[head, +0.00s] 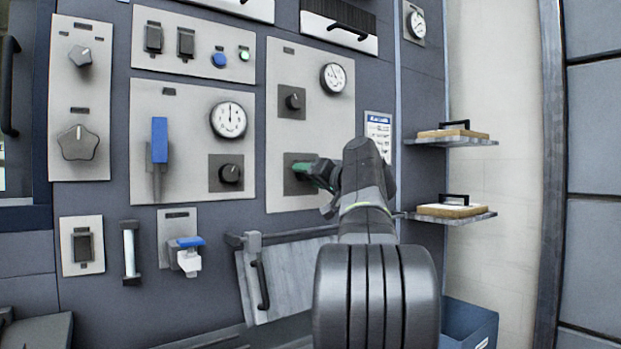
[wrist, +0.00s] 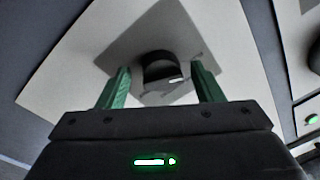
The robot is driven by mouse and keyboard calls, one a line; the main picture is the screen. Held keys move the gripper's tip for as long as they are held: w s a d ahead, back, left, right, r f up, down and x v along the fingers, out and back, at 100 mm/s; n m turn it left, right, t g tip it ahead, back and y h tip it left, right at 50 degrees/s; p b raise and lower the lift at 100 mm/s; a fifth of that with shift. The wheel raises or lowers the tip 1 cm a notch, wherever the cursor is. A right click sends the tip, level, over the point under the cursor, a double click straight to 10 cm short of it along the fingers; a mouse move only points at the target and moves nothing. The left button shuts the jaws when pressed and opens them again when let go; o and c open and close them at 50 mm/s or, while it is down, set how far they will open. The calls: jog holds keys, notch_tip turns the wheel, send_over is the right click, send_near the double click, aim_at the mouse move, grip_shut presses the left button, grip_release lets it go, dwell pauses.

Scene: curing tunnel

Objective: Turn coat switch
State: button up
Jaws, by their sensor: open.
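A black rotary switch (wrist: 158,66) with a white mark sits on a grey square plate (wrist: 120,63) in the wrist view. My gripper (wrist: 160,74) is open, its two green fingers on either side of the switch with gaps between. I cannot tell how deep the fingers reach around it. In the head view the plate (head: 291,184) is low on the tall light panel, and my gripper (head: 318,172) is in front of it, hiding the switch. No coat label is legible.
On the same panel are another knob (head: 293,101) and a dial gauge (head: 333,78) above. A larger gauge and knob (head: 230,174) are on the panel to the left. Shelves with boards (head: 452,134) stand to the right. A hinged grey flap (head: 290,279) is below.

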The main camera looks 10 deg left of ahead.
jog(key=p+v, duration=0.1)
jog(key=v, duration=1.2)
jog(key=shift+s+d, duration=0.25)
jog(key=shift+a, duration=0.1)
jog(key=b+x, duration=0.1)
jog(key=x, duration=1.2)
jog(key=shift+w+a, duration=0.25)
jog(key=shift+w, duration=0.05)
jog(key=shift+d+r, duration=0.1)
